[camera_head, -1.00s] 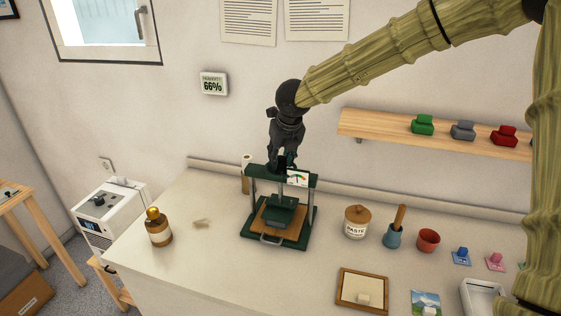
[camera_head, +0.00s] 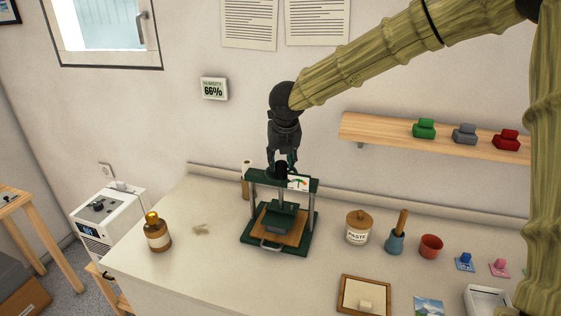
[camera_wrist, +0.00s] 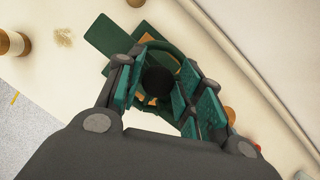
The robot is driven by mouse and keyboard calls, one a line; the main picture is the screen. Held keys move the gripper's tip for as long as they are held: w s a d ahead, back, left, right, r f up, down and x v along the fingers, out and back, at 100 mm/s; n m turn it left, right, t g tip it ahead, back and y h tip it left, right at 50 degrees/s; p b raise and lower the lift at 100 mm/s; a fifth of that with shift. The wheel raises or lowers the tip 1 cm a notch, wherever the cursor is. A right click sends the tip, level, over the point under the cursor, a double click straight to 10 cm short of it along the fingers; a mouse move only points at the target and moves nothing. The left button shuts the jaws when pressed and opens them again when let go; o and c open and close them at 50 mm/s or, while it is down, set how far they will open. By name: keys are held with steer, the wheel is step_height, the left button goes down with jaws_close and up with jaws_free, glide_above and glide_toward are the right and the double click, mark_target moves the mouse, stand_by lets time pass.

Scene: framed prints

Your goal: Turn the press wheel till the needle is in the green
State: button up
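The green press (camera_head: 311,212) stands upright on the bench, with a dark wheel hub (camera_head: 281,170) on its top beam. In the wrist view the round black hub (camera_wrist: 158,82) lies between my fingers, with part of a green rim behind it. A small white gauge card (camera_head: 299,183) with coloured marks is at the beam's right; the needle's exact place is too small to read. My gripper (camera_head: 283,160) points down from above the hub, its fingers apart on either side of it. Whether the pads touch the hub is not clear.
A brown bottle (camera_head: 157,233) stands left of the press. A paste jar (camera_head: 358,228), a blue pot with a wooden handle (camera_head: 396,240) and a red cup (camera_head: 430,246) stand right. A shelf (camera_head: 380,131) with coloured blocks is behind. Bench in front of the press is clear.

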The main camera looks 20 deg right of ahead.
steer(key=shift+o, duration=0.7)
steer(key=shift+f, duration=0.15)
steer(key=shift+s, duration=0.1)
steer(key=v, duration=1.2)
